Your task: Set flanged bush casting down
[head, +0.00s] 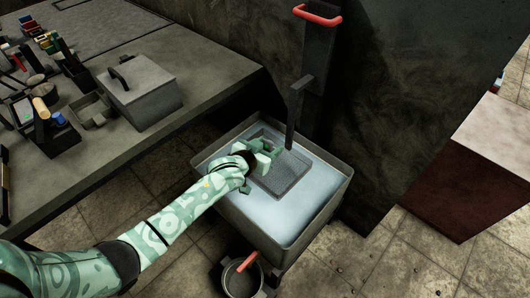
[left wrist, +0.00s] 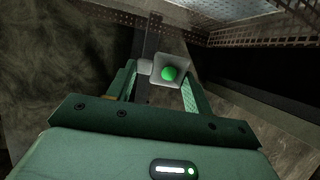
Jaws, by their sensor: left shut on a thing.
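The flanged bush casting (left wrist: 158,66) shows in the left wrist view as a small grey squarish piece with a bright green round spot at its middle. My left gripper (left wrist: 160,80) is shut on it, one finger on each side. In the head view my left gripper (head: 266,157) is over a grey-walled tub (head: 232,214) with a pale bluish surface, beside a dark square mesh plate (head: 285,176). The casting is mostly hidden by the gripper there, and I cannot tell whether it touches anything below. My right gripper is not in view.
A dark post with a red handle (head: 318,17) rises behind the tub. A small pot (head: 238,280) with a red handle stands in front of it. The workbench (head: 205,85) at left holds a lidded grey box (head: 148,94) and several tools. The pale tub surface is clear at front.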

